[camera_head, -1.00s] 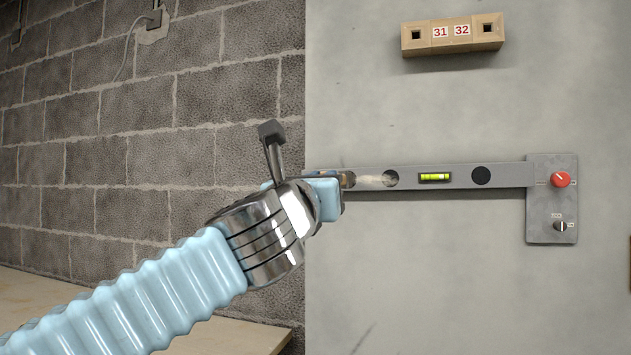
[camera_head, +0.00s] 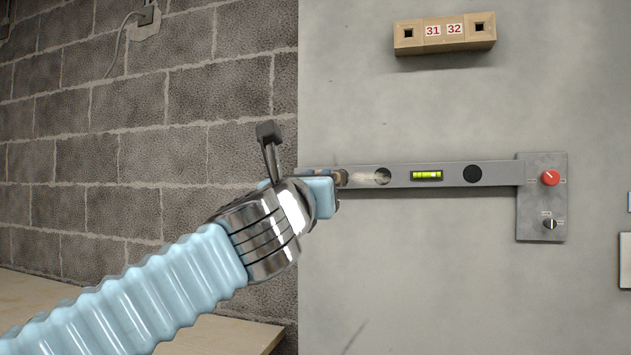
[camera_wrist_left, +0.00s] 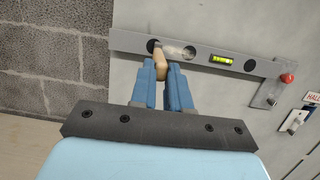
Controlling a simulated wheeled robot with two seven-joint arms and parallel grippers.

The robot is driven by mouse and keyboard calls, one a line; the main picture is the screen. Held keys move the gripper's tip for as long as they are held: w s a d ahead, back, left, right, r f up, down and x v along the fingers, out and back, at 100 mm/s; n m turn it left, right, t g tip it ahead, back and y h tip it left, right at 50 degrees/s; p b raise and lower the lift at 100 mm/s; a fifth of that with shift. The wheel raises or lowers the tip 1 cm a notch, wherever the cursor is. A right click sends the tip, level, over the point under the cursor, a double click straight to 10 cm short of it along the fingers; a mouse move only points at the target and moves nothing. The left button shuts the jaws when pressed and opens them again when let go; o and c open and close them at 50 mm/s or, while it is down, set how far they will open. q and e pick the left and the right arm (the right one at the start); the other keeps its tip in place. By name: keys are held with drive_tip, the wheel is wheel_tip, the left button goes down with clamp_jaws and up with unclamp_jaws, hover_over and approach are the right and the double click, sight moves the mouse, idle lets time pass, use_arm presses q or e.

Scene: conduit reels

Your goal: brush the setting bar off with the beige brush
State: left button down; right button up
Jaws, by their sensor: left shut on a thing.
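The setting bar (camera_head: 448,173) is a long grey bar lying level along the grey panel. It carries a green-yellow level vial and dark round holes, and joins a grey plate (camera_head: 531,218) at its right end. My left gripper (camera_wrist_left: 161,76) is shut on the beige brush (camera_wrist_left: 160,65), whose wooden handle stands between the blue fingers. The brush head is at the bar's left part; contact is hard to tell. A pale patch lies beside it on the bar, by the left hole; I cannot tell dust from bristles. My right gripper is out of view.
The plate has a red knob (camera_head: 550,178) and a small dark switch (camera_head: 550,224). A wooden block (camera_head: 444,34) marked 31 and 32 is mounted above the bar. A block wall (camera_head: 120,150) stands left, with a pale wooden surface (camera_head: 35,297) below. The panel under the bar is clear.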

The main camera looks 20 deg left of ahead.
use_arm(q)
drive_tip(key=shift+w, duration=0.35)
drive_tip(key=shift+d, duration=0.2)
drive_tip(key=d+p, duration=0.2)
drive_tip(key=d, duration=0.8)
drive_tip(key=shift+s+d+r, duration=0.15)
drive_tip(key=shift+d, duration=0.15)
idle(5.1)
drive_tip(key=shift+s, duration=0.1)
